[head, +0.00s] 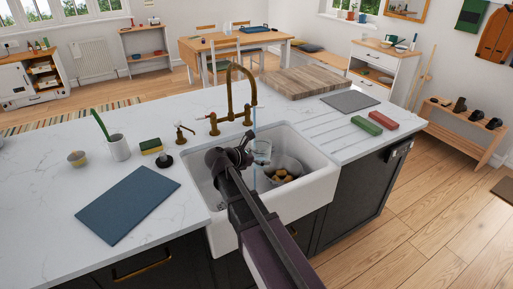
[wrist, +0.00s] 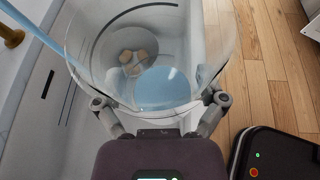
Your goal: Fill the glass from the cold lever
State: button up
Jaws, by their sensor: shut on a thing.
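The brass tap (head: 231,95) arches over the white sink (head: 322,180). Levers stand at its base; their cold marking is too small to read. A thin blue water stream (head: 254,125) falls from its spout. My gripper (wrist: 160,110) is shut on the clear glass (head: 262,148), holding it above the sink. In the wrist view the glass (wrist: 215,45) fills the middle, with pale blue water (wrist: 168,86) low in it. The stream (wrist: 38,38) reaches the glass's left side there; I cannot tell whether all of it enters. In the head view, blue also shows below the glass.
A metal bowl with brown round items (head: 282,176) sits in the sink under the glass. A small brass fitting (head: 181,133), a sponge (head: 151,146) and a white cup (head: 119,148) stand left. Green (head: 366,125) and red (head: 384,120) blocks lie right of the drainer.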

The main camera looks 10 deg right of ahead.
jog(key=shift+w+a+r+p, duration=0.15)
jog(key=shift+w+r, duration=0.15)
jog(key=shift+w, duration=0.35)
jog(key=shift+w+r+p, duration=0.15)
jog(key=shift+w+r, duration=0.15)
jog(key=shift+w, duration=0.35)
jog(key=shift+w, duration=0.25)
jog(key=shift+w+d, duration=0.15)
jog(key=shift+w, duration=1.35)
jog(key=shift+w+d, duration=0.15)
jog(key=shift+w, duration=1.3)
jog(key=shift+w, duration=0.15)
jog(key=w, duration=0.7)
jog(key=shift+d, duration=0.25)
jog(key=shift+s, duration=0.1)
dwell(2.3)
